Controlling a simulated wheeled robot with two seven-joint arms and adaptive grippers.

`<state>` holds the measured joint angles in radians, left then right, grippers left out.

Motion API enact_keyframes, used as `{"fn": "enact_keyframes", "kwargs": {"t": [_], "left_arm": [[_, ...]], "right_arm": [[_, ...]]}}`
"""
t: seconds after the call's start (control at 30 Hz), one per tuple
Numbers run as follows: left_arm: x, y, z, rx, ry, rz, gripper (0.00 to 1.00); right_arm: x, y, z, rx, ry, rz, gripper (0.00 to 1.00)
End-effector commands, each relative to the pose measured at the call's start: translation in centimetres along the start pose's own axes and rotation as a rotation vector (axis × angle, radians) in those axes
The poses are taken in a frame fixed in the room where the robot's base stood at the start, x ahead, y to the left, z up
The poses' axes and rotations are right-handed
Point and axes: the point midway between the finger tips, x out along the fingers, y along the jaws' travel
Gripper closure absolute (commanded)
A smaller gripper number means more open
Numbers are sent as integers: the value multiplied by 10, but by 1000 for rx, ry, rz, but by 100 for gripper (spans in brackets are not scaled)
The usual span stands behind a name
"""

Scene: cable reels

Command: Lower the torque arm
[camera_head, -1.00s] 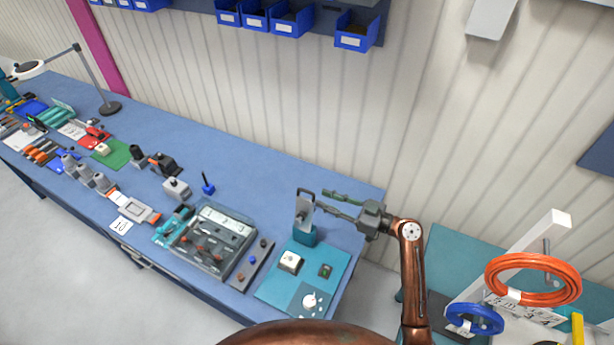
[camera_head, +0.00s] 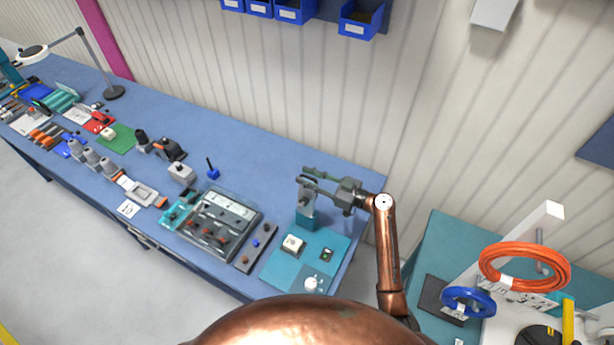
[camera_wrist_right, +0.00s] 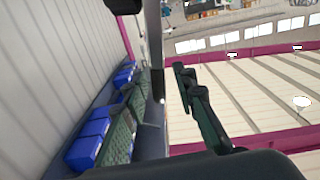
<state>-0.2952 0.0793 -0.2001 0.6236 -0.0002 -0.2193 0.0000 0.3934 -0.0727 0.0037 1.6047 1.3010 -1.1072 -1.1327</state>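The torque arm appears to be the grey upright lever (camera_head: 307,206) on a small teal block (camera_head: 304,223) at the right end of the blue bench. It stands raised, and its top is partly hidden by my fingers. My right gripper (camera_head: 303,175) is at the lever's top, its fingers pointing left and spread apart. In the right wrist view a grey vertical bar (camera_wrist_right: 152,60), probably the lever, stands between the separated fingers. Contact cannot be made out. My left gripper is not in view.
A teal mat (camera_head: 315,255) with small parts lies in front of the lever. A grey case (camera_head: 217,222) stands to its left. Blue bins (camera_head: 360,22) hang on the wall above. An orange cable coil (camera_head: 524,267) and a blue coil (camera_head: 467,301) are at the right.

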Motion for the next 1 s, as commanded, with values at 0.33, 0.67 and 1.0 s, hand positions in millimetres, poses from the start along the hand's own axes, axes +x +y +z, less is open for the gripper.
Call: {"fn": "enact_keyframes", "kwargs": {"t": [0.33, 0.67, 1.0], "left_arm": [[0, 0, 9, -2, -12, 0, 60], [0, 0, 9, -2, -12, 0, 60], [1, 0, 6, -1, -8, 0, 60]], "right_arm": [[0, 0, 0, 0, 0, 0, 99], [0, 0, 0, 0, 0, 0, 100], [0, 0, 0, -4, 0, 1, 100]]}}
